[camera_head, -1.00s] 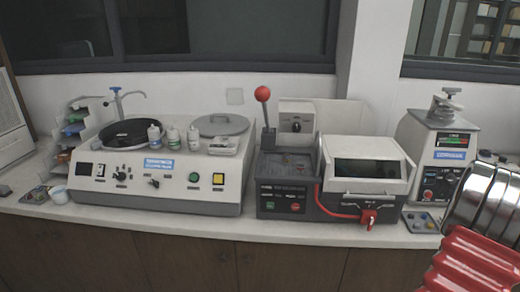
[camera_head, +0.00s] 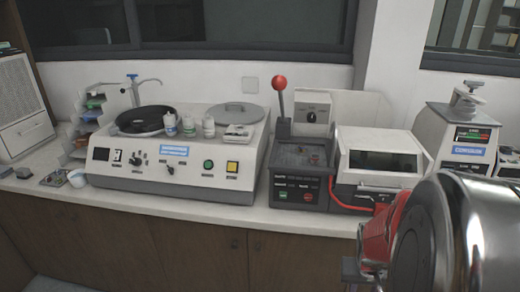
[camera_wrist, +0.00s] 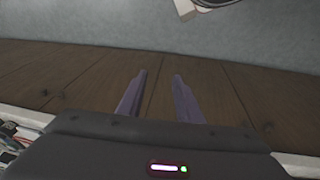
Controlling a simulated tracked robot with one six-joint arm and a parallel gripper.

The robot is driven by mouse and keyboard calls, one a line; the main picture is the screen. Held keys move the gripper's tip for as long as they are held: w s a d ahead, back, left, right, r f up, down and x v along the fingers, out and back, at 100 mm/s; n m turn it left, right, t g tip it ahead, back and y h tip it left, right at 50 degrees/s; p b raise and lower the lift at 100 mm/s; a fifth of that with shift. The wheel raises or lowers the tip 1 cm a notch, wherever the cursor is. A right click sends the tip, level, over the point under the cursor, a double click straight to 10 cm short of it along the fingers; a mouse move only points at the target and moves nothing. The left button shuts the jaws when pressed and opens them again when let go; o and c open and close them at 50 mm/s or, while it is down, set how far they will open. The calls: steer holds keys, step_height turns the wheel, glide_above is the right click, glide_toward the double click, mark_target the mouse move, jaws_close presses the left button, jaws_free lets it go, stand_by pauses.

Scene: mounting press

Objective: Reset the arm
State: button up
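My gripper shows in the wrist view (camera_wrist: 158,85), with its two purple-grey fingers apart and nothing between them. Brown wooden cabinet fronts lie beyond the fingers. In the head view, my arm's silver and red links fill the lower right corner, and the fingertips cannot be made out there. The arm hides the lower part of the mounting press (camera_head: 468,135) at the right end of the counter. It also overlaps the right side of the cutting machine with the red-knobbed lever (camera_head: 280,90).
A white polishing machine (camera_head: 165,185) stands on the counter (camera_head: 215,215), with several small bottles on top. The space before the counter's left half looks clear.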

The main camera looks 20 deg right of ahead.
steer(key=w+a+r+n+t+y, duration=0.1)
steer(key=a+r+n+t, duration=0.1)
steer(key=a+r, duration=0.7)
steer(key=w+a+r+n+t+y, duration=0.1)
steer(key=a+r+n, duration=0.4)
steer(key=a+r, duration=0.5)
steer(key=w+a+t, duration=0.1)
steer(key=a, duration=0.6)
steer(key=shift+w+a+t, duration=0.3)
